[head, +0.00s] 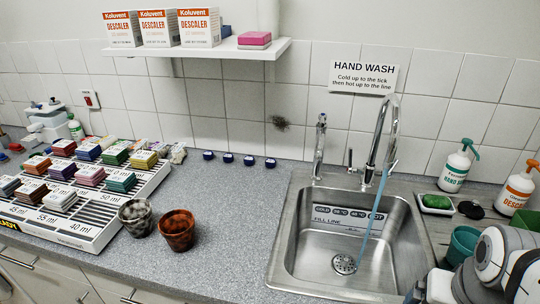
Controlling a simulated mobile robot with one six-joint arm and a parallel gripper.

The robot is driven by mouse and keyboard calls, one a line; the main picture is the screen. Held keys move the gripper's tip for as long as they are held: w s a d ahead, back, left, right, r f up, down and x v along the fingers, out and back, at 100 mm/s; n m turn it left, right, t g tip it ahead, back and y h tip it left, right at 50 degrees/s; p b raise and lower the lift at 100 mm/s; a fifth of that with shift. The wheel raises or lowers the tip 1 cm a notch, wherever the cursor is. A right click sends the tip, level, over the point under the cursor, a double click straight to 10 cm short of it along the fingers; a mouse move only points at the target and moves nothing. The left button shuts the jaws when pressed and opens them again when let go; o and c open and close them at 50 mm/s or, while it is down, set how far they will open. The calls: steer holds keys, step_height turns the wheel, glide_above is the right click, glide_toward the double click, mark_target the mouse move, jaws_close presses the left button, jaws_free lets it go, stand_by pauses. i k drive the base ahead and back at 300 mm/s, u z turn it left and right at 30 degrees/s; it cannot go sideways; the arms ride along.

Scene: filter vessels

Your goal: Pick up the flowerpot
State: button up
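Two small pots stand side by side on the grey counter, left of the sink. One is a rusty reddish-brown flowerpot (178,231) with dark mottling, upright and open at the top. The other is a grey mottled pot (136,218) just left of it, close to the rack's right edge. I cannot tell which one the task means. A teal cup-like pot (462,244) stands right of the sink, partly hidden by my arm. Links of my arm fill the lower right corner. My gripper's fingers cannot be made out, and both pots on the left stand clear of my arm.
A white tiered rack (88,232) holds several coloured blocks at left. The steel sink (287,262) has a tall tap (383,120) with a blue stream running down. Pump bottles (455,170) stand at right. Bare counter (232,215) lies between the pots and sink.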

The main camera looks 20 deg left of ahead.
mark_target(135, 214)
steer(key=z, duration=0.05)
steer(key=k, duration=0.55)
steer(key=u, duration=2)
steer(key=i, duration=0.2)
steer(key=z, duration=1.75)
